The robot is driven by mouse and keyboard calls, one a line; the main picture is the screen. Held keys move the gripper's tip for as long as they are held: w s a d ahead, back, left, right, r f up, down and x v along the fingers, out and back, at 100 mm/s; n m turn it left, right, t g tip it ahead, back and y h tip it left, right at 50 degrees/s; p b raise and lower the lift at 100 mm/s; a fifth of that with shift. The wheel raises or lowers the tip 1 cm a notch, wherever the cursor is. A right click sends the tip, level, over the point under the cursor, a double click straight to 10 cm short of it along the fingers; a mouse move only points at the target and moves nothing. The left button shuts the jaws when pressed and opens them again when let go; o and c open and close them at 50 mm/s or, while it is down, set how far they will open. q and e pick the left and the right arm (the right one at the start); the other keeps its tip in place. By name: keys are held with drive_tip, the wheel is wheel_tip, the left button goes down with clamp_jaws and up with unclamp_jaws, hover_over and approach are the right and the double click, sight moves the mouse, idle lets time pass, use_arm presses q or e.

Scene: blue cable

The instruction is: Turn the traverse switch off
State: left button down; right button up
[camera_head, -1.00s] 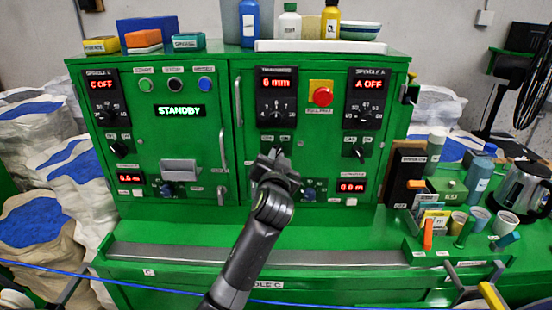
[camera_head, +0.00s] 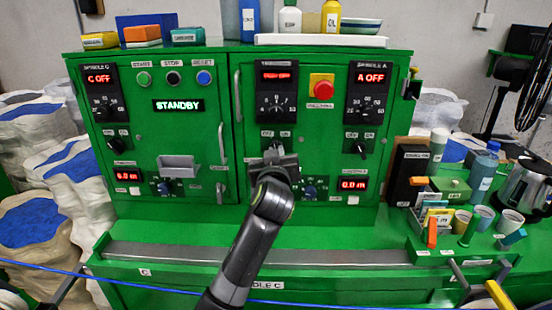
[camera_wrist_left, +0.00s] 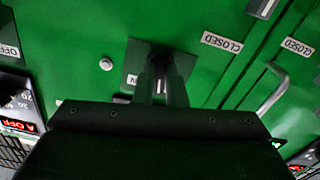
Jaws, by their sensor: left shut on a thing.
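The traverse panel (camera_head: 276,92) is on the right green cabinet door. Its red display (camera_head: 277,75) shows text too small to read surely. The traverse switch below it, under two small labels, is mostly hidden by my left gripper (camera_head: 273,152) in the head view. In the left wrist view, my left gripper (camera_wrist_left: 160,88) is shut on the dark switch knob (camera_wrist_left: 158,64), in front of its plate (camera_wrist_left: 131,68). My right gripper is not in view.
A red stop button (camera_head: 321,87) sits right of the traverse panel. The spindle A switch (camera_head: 359,147) is further right, and the spindle C switch (camera_head: 117,143) is at left. A door handle (camera_head: 238,96) stands out left of the panel. Cups and bottles crowd the right counter.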

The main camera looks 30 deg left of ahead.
use_arm(q)
drive_tip(key=shift+n+b, duration=0.5)
drive_tip(key=shift+n, duration=1.2)
drive_tip(key=shift+r+n, duration=0.1)
drive_tip(key=shift+n, duration=0.2)
drive_tip(key=c, duration=1.5)
unclamp_jaws()
drive_tip(key=shift+f, duration=0.2)
